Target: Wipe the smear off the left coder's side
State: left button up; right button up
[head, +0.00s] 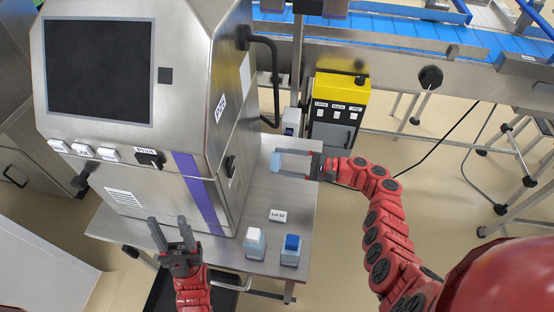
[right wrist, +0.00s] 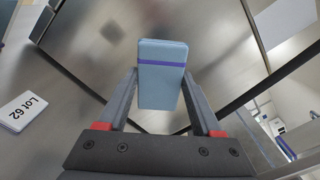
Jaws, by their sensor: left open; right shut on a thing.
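The steel coder (head: 225,130) stands at the left, with a dark screen on its front and a handle, knob and label on its right side. My right gripper (head: 277,162) is to the right of that side, apart from it, shut on a pale blue wiping block (right wrist: 162,85) with a purple stripe. The block also shows at its fingertips in the head view (head: 275,161). A faint dark patch (right wrist: 115,33) shows on steel in the right wrist view; I cannot tell whether it is the smear. My left gripper (head: 168,220) is open and empty before the coder's front.
A white-capped bottle (head: 254,245), a blue-capped bottle (head: 290,252) and a "Lot 62" card (head: 278,215) are on the steel table (head: 300,195). A yellow-topped control box (head: 341,95) and a blue conveyor (head: 400,32) stand behind. The coder's black handle (head: 274,80) juts out above the table.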

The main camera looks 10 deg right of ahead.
jog(key=shift+d, duration=0.1)
dwell(0.4)
jog(key=m+p, duration=0.9)
jog(key=p, duration=0.1)
send_near(237, 193)
jog(key=shift+r+b+x, duration=0.2)
jog(key=shift+b+x, duration=0.2)
jog(key=shift+x, duration=1.85)
jog(key=shift+x, duration=1)
jog(key=shift+b, duration=0.3)
